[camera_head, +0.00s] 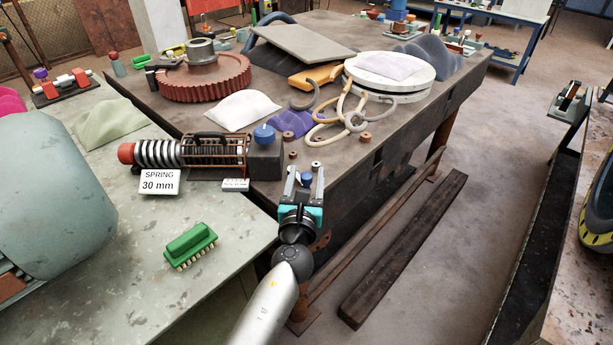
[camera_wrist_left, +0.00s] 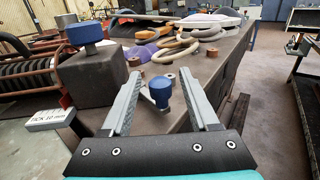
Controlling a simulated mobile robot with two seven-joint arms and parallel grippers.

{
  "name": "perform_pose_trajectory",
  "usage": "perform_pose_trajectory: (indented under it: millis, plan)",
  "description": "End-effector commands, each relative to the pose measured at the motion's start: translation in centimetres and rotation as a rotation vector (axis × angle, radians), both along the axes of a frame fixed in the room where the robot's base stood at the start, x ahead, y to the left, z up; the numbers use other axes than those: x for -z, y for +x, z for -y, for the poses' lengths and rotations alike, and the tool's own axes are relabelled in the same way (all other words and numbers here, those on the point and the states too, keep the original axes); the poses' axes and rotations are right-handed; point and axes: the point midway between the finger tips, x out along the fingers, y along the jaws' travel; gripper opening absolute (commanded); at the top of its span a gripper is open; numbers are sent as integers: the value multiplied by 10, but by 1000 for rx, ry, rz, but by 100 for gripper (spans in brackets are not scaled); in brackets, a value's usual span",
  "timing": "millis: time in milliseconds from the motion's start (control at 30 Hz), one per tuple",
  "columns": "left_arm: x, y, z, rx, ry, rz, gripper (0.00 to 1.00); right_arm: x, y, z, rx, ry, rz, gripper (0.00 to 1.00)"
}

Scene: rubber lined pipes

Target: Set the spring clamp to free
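The spring device lies on the bench, with a red end cap (camera_head: 126,153), a black-and-white coil (camera_head: 158,153) and a brown barred cage (camera_head: 215,150). Its dark block (camera_head: 265,160) carries a blue knob (camera_head: 264,134), which also shows in the left wrist view (camera_wrist_left: 85,33). A second, smaller blue knob (camera_wrist_left: 160,92) on a grey stem shows between my left fingers. My left gripper (camera_head: 306,174) is open right of the block, its fingers on either side of the small knob with gaps visible; contact cannot be told. I cannot tell the clamp's setting. My right gripper is not in view.
A sign (camera_head: 159,182) reads "SPRING 30 mm", and a small label plate (camera_head: 235,185) lies before the block. A green brush (camera_head: 190,245) is nearer. Rings (camera_head: 355,121), small brown spools (camera_head: 365,138) and a red gear (camera_head: 205,80) lie behind. Open floor is right of the table.

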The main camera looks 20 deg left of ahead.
Motion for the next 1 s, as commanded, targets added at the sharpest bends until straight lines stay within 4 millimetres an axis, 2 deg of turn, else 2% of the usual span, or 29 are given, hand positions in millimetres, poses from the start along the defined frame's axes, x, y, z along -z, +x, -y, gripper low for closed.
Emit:
perform_pose_trajectory:
  millis: [67,533,1000]
  plan:
    - [0,0,0,0,0,0,53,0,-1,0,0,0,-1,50]
    - [0,0,0,0,0,0,0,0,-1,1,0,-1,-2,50]
    - [0,0,0,-1,1,0,0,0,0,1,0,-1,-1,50]
